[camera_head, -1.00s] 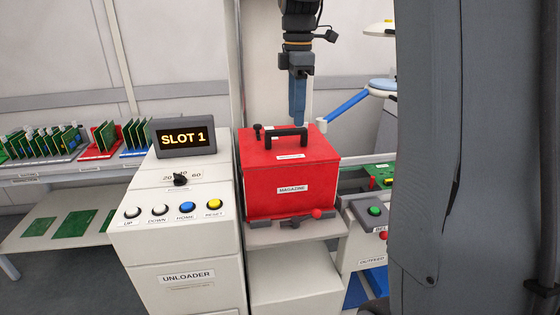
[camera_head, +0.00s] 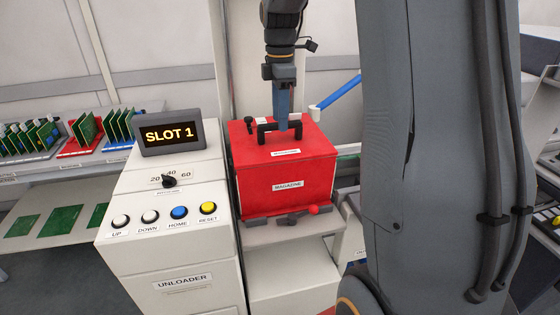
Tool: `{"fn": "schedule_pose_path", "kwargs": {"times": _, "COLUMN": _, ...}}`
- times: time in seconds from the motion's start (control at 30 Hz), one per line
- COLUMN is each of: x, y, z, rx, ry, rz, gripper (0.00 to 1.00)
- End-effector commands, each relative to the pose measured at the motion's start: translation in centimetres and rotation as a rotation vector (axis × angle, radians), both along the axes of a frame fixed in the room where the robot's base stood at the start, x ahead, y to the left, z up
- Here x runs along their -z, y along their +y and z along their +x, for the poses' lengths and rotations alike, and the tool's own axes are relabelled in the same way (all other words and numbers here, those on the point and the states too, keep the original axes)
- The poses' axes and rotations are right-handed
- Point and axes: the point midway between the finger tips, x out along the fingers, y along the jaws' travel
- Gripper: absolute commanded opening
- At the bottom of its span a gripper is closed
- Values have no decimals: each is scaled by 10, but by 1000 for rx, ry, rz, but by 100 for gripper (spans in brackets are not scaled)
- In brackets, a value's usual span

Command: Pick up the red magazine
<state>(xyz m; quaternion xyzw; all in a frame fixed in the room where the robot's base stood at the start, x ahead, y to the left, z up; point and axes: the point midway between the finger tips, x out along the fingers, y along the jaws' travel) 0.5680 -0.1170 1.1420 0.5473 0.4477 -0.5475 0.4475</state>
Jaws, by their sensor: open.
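The red magazine (camera_head: 287,190) is a box with a white "MAGAZINE" label, and it rests on the unloader's light grey shelf (camera_head: 285,236). A black handle (camera_head: 266,135) stands up from its top. My gripper (camera_head: 282,127) points straight down over the lid, with its blue fingers overlapping the right part of the handle in this view. The fingers are seen nearly edge-on, so their gap does not show. The handle does not look held. A lever with a red knob (camera_head: 313,210) is at the shelf's front edge, below the magazine.
The unloader panel (camera_head: 170,240) with several buttons and a "SLOT 1" display (camera_head: 170,134) stands close on the left. Racks of green boards (camera_head: 30,140) are farther left. My own grey arm link covers much of the right side.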

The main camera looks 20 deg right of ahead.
Motion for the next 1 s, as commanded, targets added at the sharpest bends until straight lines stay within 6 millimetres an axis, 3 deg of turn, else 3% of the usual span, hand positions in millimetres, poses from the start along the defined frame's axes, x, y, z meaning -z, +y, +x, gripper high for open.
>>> {"fn": "schedule_pose_path", "kwargs": {"times": 0.13, "x": 12, "y": 0, "z": 0, "rx": 0, "ry": 1, "rz": 0, "gripper": 42}}
{"fn": "schedule_pose_path", "kwargs": {"times": 0.37, "x": 13, "y": 0, "z": 0, "rx": 0, "ry": -1, "rz": 0, "gripper": 42}}
{"fn": "schedule_pose_path", "kwargs": {"times": 0.6, "x": 13, "y": 0, "z": 0, "rx": 0, "ry": -1, "rz": 0, "gripper": 2}}
{"fn": "schedule_pose_path", "kwargs": {"times": 0.63, "x": 13, "y": 0, "z": 0, "rx": 0, "ry": -1, "rz": 0, "gripper": 0}}
{"fn": "schedule_pose_path", "kwargs": {"times": 1.0, "x": 13, "y": 0, "z": 0, "rx": 0, "ry": -1, "rz": 0, "gripper": 0}}
